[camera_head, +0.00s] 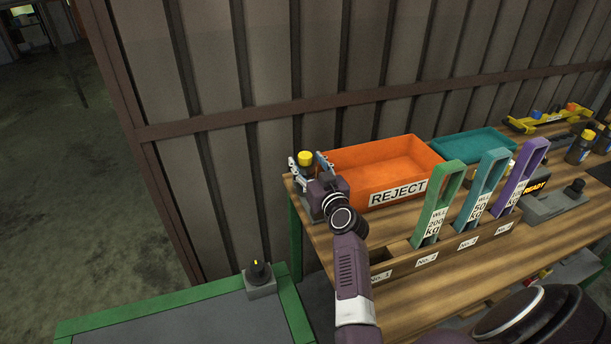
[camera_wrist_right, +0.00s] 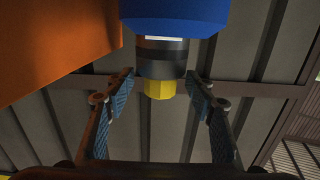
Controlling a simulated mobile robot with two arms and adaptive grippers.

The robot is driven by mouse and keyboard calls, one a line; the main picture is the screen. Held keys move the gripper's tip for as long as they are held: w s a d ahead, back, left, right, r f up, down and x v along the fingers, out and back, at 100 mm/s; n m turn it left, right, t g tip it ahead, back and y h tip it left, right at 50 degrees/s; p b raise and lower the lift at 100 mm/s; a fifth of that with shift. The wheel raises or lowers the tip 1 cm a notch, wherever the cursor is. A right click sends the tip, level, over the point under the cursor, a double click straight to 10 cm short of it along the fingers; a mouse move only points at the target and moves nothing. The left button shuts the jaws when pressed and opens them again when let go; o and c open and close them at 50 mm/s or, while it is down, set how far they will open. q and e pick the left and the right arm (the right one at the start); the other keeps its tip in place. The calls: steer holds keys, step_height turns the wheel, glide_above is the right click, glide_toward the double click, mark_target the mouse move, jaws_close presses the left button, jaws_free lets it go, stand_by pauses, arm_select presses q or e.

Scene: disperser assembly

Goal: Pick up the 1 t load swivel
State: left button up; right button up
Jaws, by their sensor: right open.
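A load swivel with a yellow end (camera_head: 305,157) stands at the far left corner of the wooden table; I cannot read its rating. My right gripper (camera_head: 308,167) is open around it, with one finger on each side. In the right wrist view, the swivel shows its blue body (camera_wrist_right: 175,14), dark banded neck and yellow end. The yellow end lies between the fingertips of my right gripper (camera_wrist_right: 160,84), with a gap on both sides. The gripper hides the swivel's lower part in the head view. My left gripper is not in view.
An orange REJECT bin (camera_head: 425,160) stands close to the right of the swivel. A wooden rack (camera_head: 400,266) holds green, teal and purple tagged handles. A teal bin (camera_head: 463,145) and other dark cylindrical parts (camera_head: 579,150) stand farther right. The ribbed wall is behind.

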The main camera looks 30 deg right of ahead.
steer(key=shift+x, duration=0.8)
steer(key=shift+f, duration=0.1)
jaws_close()
steer(key=shift+a, duration=0.1)
